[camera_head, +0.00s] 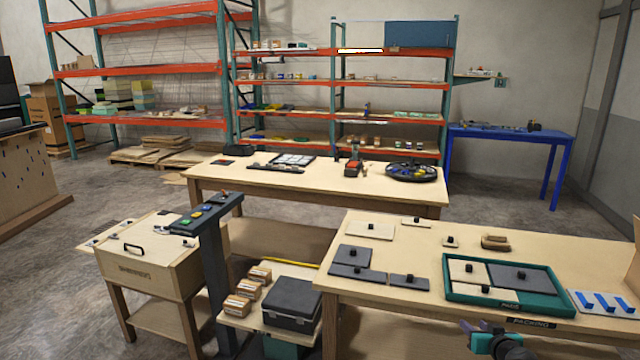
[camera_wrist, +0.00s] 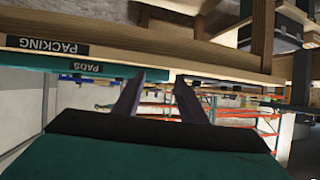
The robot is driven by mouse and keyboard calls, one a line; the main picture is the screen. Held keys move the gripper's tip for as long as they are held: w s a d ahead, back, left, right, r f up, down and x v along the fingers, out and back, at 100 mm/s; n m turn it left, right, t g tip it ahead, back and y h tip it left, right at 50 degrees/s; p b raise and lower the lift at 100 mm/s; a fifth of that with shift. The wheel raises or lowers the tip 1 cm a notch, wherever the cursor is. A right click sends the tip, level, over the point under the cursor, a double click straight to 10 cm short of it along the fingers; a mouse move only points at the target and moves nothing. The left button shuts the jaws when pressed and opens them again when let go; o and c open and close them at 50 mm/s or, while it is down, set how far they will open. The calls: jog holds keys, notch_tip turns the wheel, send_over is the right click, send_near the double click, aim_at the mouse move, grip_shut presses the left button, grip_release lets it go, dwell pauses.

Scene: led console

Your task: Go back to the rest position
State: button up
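My gripper shows in the wrist view (camera_wrist: 159,78) with its two dark fingers apart and nothing between them. In the head view, part of my arm's teal and dark end shows at the bottom right, in front of the packing table (camera_head: 390,310); the fingertips are not clear there. The wrist view shows the table's edge with its PACKING label and the teal PADS tray (camera_wrist: 100,69) upside down. The console (camera_head: 205,212) with coloured buttons stands left of the table on a dark post.
A teal tray (camera_head: 455,291) with pads lies near the table's front edge, beside a panel with blue bars (camera_head: 605,302). A wooden box (camera_head: 150,268) and a low stand with a dark case (camera_head: 291,307) are left. Another table (camera_head: 330,180) stands behind.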

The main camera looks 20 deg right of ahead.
jog(key=w+a+f+y, duration=0.1)
jog(key=w+a+f, duration=0.2)
jog(key=w+a, duration=0.35)
jog(key=w+a+f+t+y, duration=0.1)
jog(key=w+a+f+y, duration=0.2)
jog(key=a, duration=0.6)
jog(key=w+a+f, duration=0.4)
jog(key=w+a, duration=0.1)
jog(key=a, duration=0.3)
jog(key=a+f+g+h, duration=0.1)
jog(key=a+f, duration=0.9)
jog(key=a, duration=0.2)
jog(key=s+a+f+g+h, duration=0.1)
jog(key=s+a+f+g, duration=0.4)
jog(key=s+f, duration=0.45)
jog(key=s+a+f+g, duration=0.4)
jog(key=s+f, duration=0.5)
jog(key=s, duration=0.1)
jog(key=s+a+n+g+y, duration=0.1)
jog(key=s+a+g, duration=0.3)
jog(key=s, duration=0.5)
jog(key=s+a+n+g+y, duration=0.2)
jog(key=s+a+n+g, duration=0.1)
jog(key=s, duration=0.5)
jog(key=shift+s+a+r+n+g, duration=0.45)
jog(key=shift+n+g, duration=0.15)
jog(key=shift+g, duration=0.2)
